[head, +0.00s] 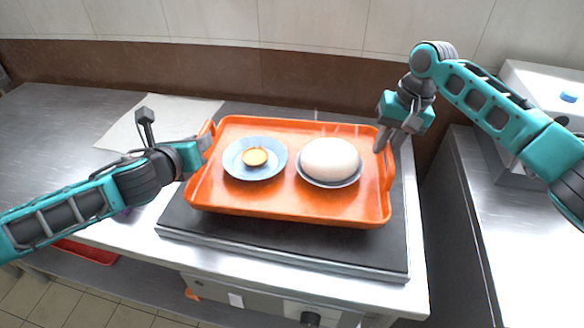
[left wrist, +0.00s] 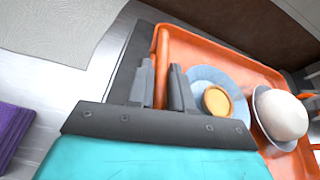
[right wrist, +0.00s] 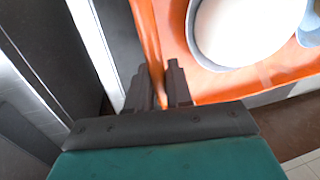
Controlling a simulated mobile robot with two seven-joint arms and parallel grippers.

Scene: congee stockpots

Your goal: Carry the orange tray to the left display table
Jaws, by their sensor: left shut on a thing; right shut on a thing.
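The orange tray (head: 290,200) is over the dark griddle top in the middle of the head view. It carries a blue plate (head: 237,168) with a small yellow-orange round item (head: 254,157) and a bowl (head: 328,182) heaped with something white (head: 330,160). My left gripper (head: 207,142) is shut on the tray's left handle, and the handle shows between its fingers in the left wrist view (left wrist: 161,75). My right gripper (head: 384,140) is shut on the tray's right handle, seen between the fingers in the right wrist view (right wrist: 155,70). I cannot tell whether the tray touches the griddle.
The dark griddle (head: 290,250) lies under the tray. A steel counter (head: 50,125) with a pale cloth (head: 155,120) stretches left. A purple cloth (left wrist: 14,130) shows in the left wrist view. Another steel counter (head: 520,230) stands right, past a gap. A wall closes the back.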

